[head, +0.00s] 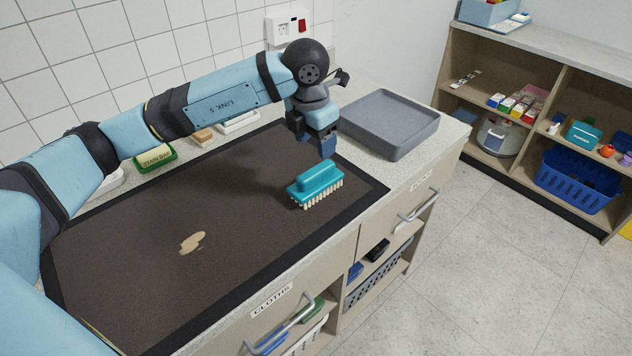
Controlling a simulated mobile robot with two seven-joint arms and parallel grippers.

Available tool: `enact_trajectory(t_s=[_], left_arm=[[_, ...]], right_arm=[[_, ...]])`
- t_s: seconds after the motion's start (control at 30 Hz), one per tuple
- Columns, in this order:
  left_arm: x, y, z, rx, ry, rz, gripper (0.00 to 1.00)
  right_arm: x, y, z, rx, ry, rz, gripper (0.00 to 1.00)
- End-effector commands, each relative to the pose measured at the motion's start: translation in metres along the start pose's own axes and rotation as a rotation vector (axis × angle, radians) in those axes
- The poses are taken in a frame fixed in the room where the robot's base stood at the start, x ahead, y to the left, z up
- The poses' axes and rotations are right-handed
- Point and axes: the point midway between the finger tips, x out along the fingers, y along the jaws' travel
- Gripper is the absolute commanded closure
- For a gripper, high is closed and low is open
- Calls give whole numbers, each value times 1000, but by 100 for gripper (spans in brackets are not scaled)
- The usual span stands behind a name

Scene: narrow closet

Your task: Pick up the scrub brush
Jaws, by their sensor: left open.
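The scrub brush (316,182) has a teal handle and block with pale bristles. It rests bristles down on the dark mat (130,262), near the mat's right end. My left gripper (328,150) is above and just behind the brush, pointing down, open and empty. The fingers look close to the handle in the picture, but I cannot tell the exact gap. My right gripper is not in view.
A grey tray (390,118) stands on the counter right of the gripper. A green stain bar box (156,158), a small wooden block (202,137) and a white dish (238,122) line the wall side. A tan stain (192,243) marks the mat.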

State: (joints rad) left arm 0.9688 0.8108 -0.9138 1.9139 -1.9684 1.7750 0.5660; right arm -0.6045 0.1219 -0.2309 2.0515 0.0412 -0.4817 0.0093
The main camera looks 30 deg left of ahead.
Motion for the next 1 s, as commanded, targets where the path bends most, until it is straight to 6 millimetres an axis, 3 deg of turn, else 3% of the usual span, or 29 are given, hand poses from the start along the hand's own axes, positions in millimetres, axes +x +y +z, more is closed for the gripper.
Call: enact_trajectory(t_s=[0.1,0.43,0.7,0.93,0.97,1.0], left_arm=[[20,-1,0,1,2,-2,38],[43,0,-3,1,2,-3,38],[81,0,-7,1,2,-3,38],[84,0,-7,2,-1,-3,38],[84,0,-7,2,-1,-3,41],[84,0,-7,2,-1,-3,50]], right_arm=[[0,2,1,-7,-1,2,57],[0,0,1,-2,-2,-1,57],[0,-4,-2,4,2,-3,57],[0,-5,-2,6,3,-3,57],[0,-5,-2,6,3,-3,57],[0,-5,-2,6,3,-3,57]])
